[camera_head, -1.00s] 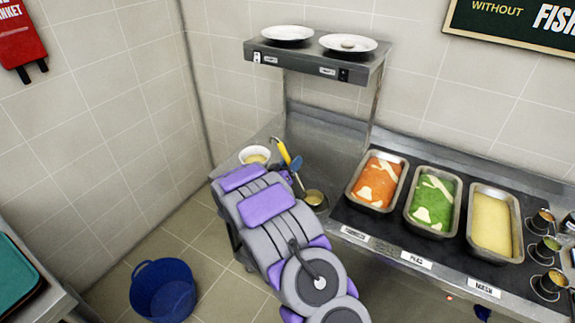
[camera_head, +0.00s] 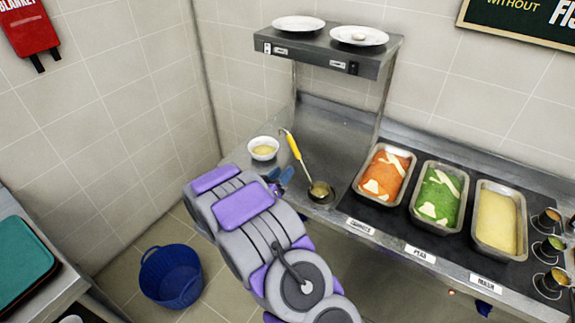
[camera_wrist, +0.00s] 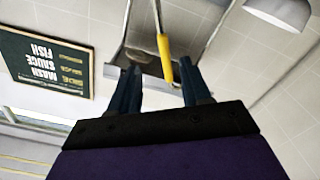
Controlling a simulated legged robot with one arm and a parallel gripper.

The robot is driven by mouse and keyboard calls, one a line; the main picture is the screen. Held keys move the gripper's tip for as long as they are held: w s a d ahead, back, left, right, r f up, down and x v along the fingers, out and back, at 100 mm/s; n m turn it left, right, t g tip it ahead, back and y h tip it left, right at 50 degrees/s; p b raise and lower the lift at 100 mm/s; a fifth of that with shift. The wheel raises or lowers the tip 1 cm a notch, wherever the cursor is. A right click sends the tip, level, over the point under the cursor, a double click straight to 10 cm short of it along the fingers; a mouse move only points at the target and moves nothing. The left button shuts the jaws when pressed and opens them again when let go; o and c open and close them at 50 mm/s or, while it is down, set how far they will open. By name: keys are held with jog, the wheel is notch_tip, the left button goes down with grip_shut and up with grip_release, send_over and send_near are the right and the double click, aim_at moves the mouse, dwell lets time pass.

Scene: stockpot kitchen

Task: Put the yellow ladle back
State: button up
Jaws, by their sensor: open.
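The yellow ladle (camera_head: 295,147) leans in the head view, its hooked top up and to the left. Its bowl end sits in a small round metal pot (camera_head: 320,198) at the counter's front edge. My gripper (camera_head: 280,176) has blue fingers and is open, just left of the handle and apart from it in the head view. In the wrist view the yellow handle (camera_wrist: 165,58) shows beyond and between the two parted fingers (camera_wrist: 160,88). Nothing is held. My arm hides part of the counter front.
A white bowl of yellowish food (camera_head: 263,148) stands left of the ladle. Orange (camera_head: 384,174), green (camera_head: 438,192) and yellow (camera_head: 498,220) food trays stand to the right. A shelf with two plates (camera_head: 325,52) is above. A blue bucket (camera_head: 171,275) is on the floor.

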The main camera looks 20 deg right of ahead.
jog(key=w+a+r+n+y, duration=0.1)
jog(key=a+r+y, duration=0.4)
jog(key=a+y, duration=0.6)
jog(key=s+a+r+n+g+y, duration=0.1)
jog(key=s+a+r+g+y, duration=0.15)
jog(key=s, duration=0.35)
jog(key=s+a+r+n+g+y, duration=0.1)
jog(key=s+a+r+n+y, duration=0.15)
jog(key=s, duration=0.25)
jog(key=s+d+r+g, duration=0.1)
jog(key=s+d+g, duration=0.1)
jog(key=s, duration=1)
jog(key=s+d+r+g+h, duration=0.1)
jog(key=s+d+g, duration=0.2)
jog(key=s, duration=0.9)
jog(key=s+d+r+g, duration=0.1)
jog(key=s+d+g, duration=0.2)
jog(key=s, duration=0.9)
jog(key=shift+s+r+g+h, duration=0.2)
jog(key=shift+s+g+h, duration=0.2)
jog(key=shift+g, duration=0.25)
